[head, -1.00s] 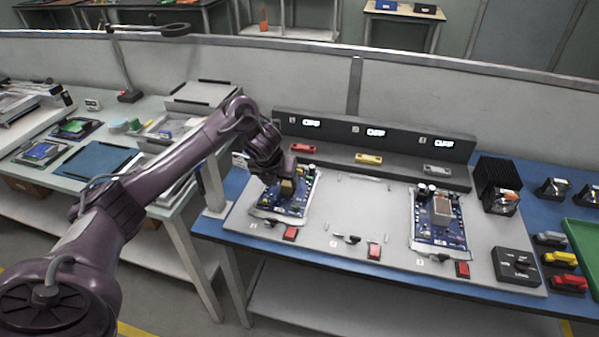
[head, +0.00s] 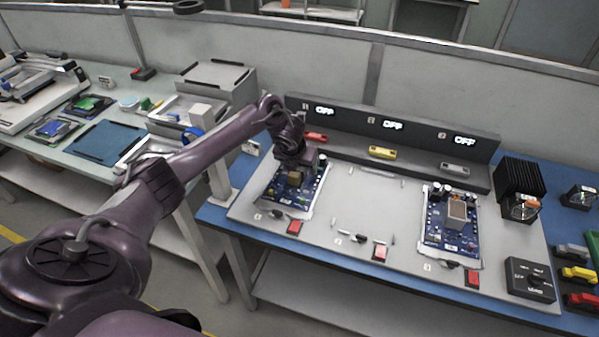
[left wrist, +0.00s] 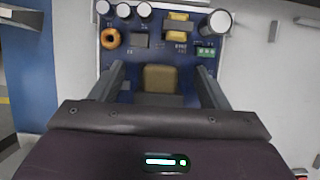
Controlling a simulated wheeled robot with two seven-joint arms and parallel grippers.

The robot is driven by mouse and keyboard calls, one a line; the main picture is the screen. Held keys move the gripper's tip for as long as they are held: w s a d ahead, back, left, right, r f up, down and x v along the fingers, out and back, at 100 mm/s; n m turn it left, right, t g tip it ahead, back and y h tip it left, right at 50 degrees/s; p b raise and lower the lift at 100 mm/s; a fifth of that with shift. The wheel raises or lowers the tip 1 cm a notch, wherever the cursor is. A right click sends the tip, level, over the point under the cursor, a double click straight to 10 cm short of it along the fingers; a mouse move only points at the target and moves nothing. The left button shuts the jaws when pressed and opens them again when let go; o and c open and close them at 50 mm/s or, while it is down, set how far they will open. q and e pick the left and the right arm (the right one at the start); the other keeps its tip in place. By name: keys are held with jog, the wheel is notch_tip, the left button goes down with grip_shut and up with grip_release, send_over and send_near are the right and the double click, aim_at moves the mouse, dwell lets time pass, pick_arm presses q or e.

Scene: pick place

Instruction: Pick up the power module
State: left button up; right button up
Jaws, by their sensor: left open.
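A tan block that looks like the power module (left wrist: 161,78) sits on a blue circuit board in the left wrist view, between my open left fingers (left wrist: 162,70), with a visible gap on each side. In the head view my left gripper (head: 296,160) is over the left blue board (head: 283,196), and the tan block (head: 295,177) shows just below it. The gripper hides part of that board. My right gripper is not in view.
A second blue board (head: 435,235) with a similar block (head: 457,210) lies on the right of the grey panel (head: 365,205). A dark display bar (head: 350,119) reading OFF stands behind. Red switches (head: 296,227) line the front. The panel's middle is mostly clear.

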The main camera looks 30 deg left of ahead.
pick_arm(q)
grip_shut()
jog(key=shift+w+r, duration=0.15)
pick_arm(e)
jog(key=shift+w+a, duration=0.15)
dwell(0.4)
pick_arm(q)
jog(key=shift+r, duration=0.15)
